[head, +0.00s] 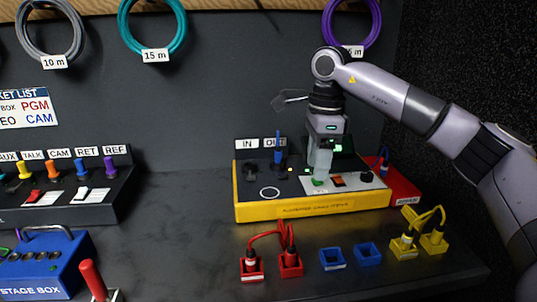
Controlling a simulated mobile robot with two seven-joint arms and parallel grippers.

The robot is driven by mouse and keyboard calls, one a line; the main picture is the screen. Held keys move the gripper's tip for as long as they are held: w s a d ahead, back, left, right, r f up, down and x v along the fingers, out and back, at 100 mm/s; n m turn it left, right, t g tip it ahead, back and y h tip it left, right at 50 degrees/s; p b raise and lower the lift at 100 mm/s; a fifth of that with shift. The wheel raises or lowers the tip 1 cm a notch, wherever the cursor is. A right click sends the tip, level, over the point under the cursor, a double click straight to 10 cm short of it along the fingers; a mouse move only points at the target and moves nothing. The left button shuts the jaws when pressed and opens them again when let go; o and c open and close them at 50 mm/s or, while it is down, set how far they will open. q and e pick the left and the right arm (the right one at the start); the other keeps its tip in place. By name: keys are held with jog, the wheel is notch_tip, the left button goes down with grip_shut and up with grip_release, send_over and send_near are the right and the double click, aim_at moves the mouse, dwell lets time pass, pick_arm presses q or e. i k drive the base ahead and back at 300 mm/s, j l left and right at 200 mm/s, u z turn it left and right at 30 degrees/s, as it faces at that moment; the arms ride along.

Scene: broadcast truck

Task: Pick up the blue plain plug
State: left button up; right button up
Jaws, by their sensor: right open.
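A blue plug (279,155) stands upright on the yellow-sided box (312,207), below the OUT label. Another blue plug (82,170) sits under the RET label of the black panel at the left, and a small blue piece (383,158) shows at the red box on the right. I cannot tell which of these is the plain one. My right gripper (319,176) points down over the yellow-sided box, right of the blue plug under OUT and apart from it. It is open, and its fingertips are close above the box top. My left gripper is not in view.
Red holders (290,266) with a red cable, empty blue holders (368,254) and yellow holders (404,248) with a yellow cable stand in front. A blue stage box (45,265) and a red lever (93,280) are at left. The middle of the desk (175,225) is clear.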

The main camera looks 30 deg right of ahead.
aim_at(277, 152)
jog(key=l+u, duration=0.45)
jog(key=l, duration=0.25)
jog(key=l+u, duration=0.45)
jog(key=l, duration=0.25)
jog(key=k, duration=0.05)
